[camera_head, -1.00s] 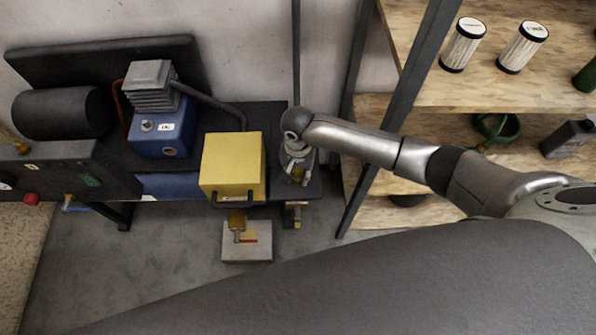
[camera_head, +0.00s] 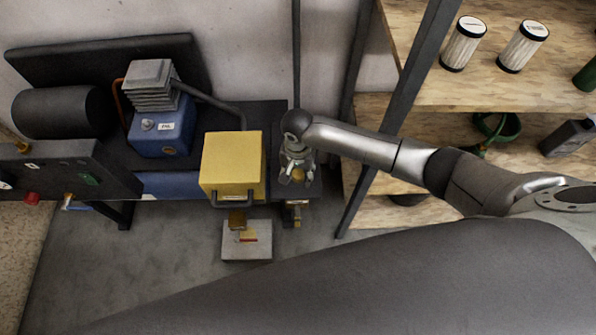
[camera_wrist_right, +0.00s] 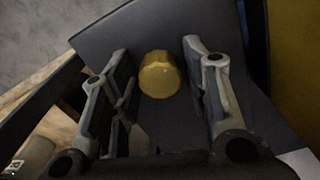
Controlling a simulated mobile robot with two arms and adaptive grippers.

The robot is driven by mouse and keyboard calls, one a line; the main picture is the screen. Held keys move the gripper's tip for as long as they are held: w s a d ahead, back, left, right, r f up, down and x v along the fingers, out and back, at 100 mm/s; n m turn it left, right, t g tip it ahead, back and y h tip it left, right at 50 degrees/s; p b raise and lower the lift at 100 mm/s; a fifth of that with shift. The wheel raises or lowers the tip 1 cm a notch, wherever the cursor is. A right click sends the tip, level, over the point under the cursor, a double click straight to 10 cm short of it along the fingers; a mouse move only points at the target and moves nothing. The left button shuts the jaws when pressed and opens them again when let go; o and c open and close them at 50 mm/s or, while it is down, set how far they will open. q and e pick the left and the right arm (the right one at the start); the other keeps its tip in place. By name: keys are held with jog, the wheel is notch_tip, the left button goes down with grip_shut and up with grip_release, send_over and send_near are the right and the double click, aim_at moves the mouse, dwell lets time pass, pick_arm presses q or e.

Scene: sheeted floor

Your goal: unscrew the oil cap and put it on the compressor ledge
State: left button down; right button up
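A round brass cap (camera_wrist_right: 159,75), which I take to be the oil cap, sits on a flat dark ledge (camera_wrist_right: 105,33) in the right wrist view. My right gripper (camera_wrist_right: 160,85) is open, with one finger on each side of the cap and a gap to both. In the head view my right gripper (camera_head: 297,180) points down over the right end of the dark compressor bench, with brass showing between its fingers. The compressor has a blue block (camera_head: 160,136) with a grey finned top (camera_head: 150,82). My left gripper is not in view.
A yellow box (camera_head: 232,160) with a handle stands just left of my right gripper. A brass fitting (camera_head: 296,215) hangs below the ledge. A pale block (camera_head: 247,245) lies on the floor. A shelf post (camera_head: 395,120) and wooden shelves with filters (camera_head: 463,45) stand to the right.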

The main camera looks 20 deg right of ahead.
jog(key=shift+o, duration=0.3)
jog(key=shift+r, duration=0.15)
notch_tip(320, 180, up, 12)
dwell(0.4)
jog(key=shift+f, duration=0.2)
